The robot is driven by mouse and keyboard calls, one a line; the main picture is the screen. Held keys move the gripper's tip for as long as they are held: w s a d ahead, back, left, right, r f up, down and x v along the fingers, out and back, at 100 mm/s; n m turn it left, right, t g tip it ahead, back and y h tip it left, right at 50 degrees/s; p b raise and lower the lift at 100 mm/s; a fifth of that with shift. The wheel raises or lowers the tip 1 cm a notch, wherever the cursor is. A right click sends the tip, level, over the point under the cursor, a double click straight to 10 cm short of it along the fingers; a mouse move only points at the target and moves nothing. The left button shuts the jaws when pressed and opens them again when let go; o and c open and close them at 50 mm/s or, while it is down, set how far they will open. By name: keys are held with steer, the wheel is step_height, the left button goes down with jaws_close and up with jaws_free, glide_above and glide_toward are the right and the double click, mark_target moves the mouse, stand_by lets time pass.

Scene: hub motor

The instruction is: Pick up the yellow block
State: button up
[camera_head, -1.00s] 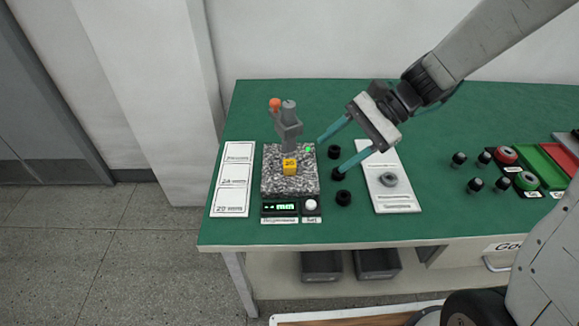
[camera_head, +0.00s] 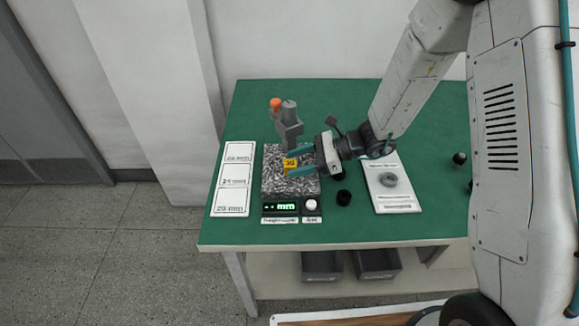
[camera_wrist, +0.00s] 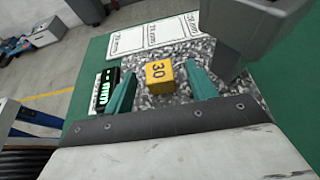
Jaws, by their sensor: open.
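The yellow block (camera_head: 290,164), a small cube marked 30, sits on the speckled granite plate (camera_head: 290,187) of the height gauge. In the wrist view the yellow block (camera_wrist: 160,76) lies ahead and between my two teal fingers, with a gap on each side. My gripper (camera_head: 293,161) is open and comes in from the right, low over the plate, its fingers either side of the block. The gripper also shows in the wrist view (camera_wrist: 162,88). It is not closed on the block.
The gauge's grey column (camera_head: 289,125) with an orange knob stands just behind the block. A green display (camera_head: 280,208) is at the plate's front. A white label card (camera_head: 233,180) lies left.

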steer(key=shift+x, duration=1.05)
jaws_close()
steer(key=shift+r, duration=0.15)
